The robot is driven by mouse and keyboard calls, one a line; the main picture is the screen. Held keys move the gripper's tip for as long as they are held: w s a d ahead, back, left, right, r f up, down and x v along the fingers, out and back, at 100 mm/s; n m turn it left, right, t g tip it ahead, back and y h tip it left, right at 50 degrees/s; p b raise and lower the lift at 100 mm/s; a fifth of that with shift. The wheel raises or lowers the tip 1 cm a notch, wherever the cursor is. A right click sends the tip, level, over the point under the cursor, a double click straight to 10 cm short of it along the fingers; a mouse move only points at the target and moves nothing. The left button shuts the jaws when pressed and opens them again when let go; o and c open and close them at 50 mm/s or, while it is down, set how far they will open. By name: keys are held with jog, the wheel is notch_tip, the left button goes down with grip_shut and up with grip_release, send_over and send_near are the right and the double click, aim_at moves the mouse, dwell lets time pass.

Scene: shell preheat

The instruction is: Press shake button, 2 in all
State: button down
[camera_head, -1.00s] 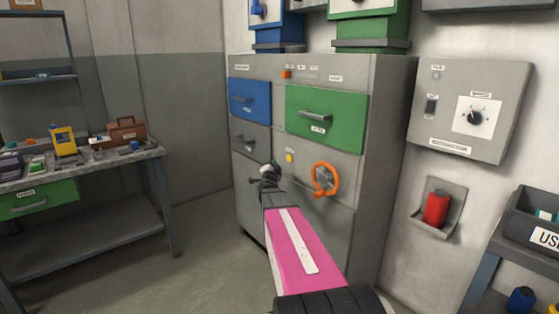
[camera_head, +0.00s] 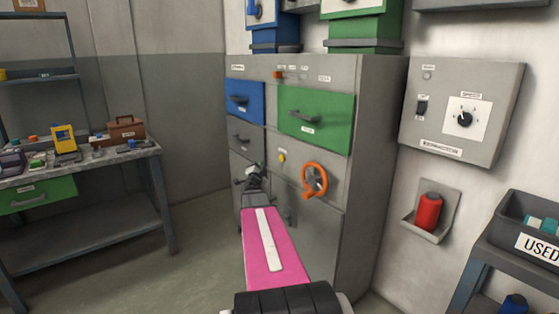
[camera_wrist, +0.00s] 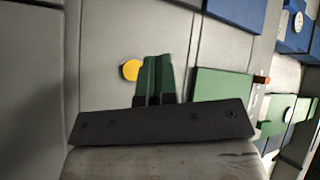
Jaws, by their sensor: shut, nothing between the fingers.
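A small yellow button (camera_head: 282,156) sits on the grey cabinet front, below the green drawer and up-left of the orange handwheel. In the wrist view the yellow button (camera_wrist: 131,70) is round and lies just left of my fingers. I cannot read a label naming it as the shake button. My gripper (camera_head: 254,166) is in front of the cabinet, left of and slightly below the button in the head view. In the wrist view my gripper's green fingers (camera_wrist: 157,58) are together and empty. They appear beside the button, not over it; I cannot tell the depth gap.
The orange handwheel (camera_head: 315,180) sticks out right of the button. The green drawer (camera_head: 317,119) and blue drawer (camera_head: 244,101) are above. A small orange control (camera_head: 278,74) is near the cabinet top. A wall panel with a dial (camera_head: 465,118) hangs right. A workbench (camera_head: 110,160) stands left.

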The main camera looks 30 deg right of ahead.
jog(key=d, duration=0.8)
jog(key=shift+w+d, duration=0.3)
jog(key=shift+d, duration=0.1)
jog(key=shift+d, duration=0.2)
dwell(1.7)
jog(key=shift+d, duration=0.2)
jog(key=shift+w+d, duration=0.1)
jog(key=shift+d, duration=0.35)
dwell(0.7)
jog(key=shift+a, duration=0.85)
jog(key=a, duration=0.5)
jog(key=shift+s, duration=0.3)
dwell(0.3)
